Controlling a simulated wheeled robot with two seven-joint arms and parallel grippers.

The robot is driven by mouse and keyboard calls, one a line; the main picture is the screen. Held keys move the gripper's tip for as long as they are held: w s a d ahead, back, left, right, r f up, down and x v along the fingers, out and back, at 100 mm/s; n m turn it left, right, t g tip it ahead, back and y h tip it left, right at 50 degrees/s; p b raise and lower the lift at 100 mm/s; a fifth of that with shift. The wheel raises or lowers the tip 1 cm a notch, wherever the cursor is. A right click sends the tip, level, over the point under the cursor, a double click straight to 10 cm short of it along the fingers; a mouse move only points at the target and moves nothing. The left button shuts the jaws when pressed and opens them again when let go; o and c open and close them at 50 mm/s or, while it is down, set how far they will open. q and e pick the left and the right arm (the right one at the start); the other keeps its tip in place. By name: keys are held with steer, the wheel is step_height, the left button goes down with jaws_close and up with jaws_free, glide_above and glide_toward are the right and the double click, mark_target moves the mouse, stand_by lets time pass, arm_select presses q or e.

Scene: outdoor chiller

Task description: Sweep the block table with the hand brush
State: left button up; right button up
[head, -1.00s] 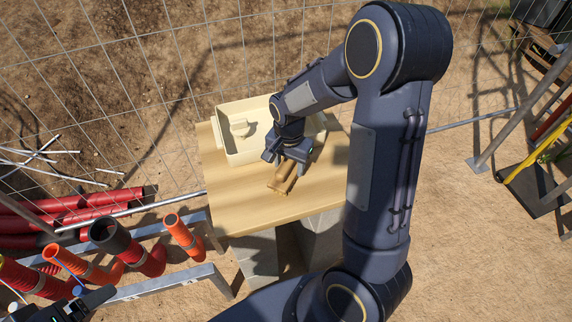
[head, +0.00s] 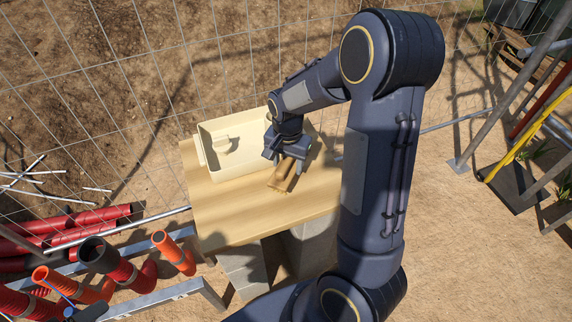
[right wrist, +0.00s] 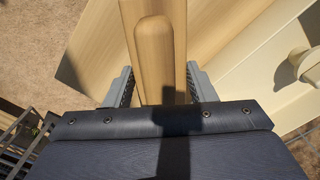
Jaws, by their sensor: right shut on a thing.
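The hand brush (head: 281,179) is a light wooden piece on the block table (head: 225,213), a pale wooden top on grey blocks. My right gripper (head: 287,158) is over the table and shut on the brush. In the right wrist view the brush's rounded wooden handle (right wrist: 154,55) lies between the two fingers (right wrist: 160,88). The bristles are hidden, and I cannot tell whether they touch the table top.
A cream tray (head: 205,150) with a small piece inside stands at the back of the table, close to my right gripper. Red and orange pipes (head: 100,257) lie at the left on a metal frame. A wire fence runs behind. The table's front left is clear.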

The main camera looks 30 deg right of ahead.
arm_select(q)
steer(key=shift+s+a+r+p, duration=0.1)
steer(key=shift+a+r+p, duration=0.2)
steer(key=shift+r+p, duration=0.4)
steer(key=shift+a+r+p, duration=0.25)
steer(key=shift+r+p, duration=0.25)
steer(key=shift+r, duration=0.3)
arm_select(e)
steer(key=shift+a+r, duration=0.1)
steer(key=shift+r, duration=1.7)
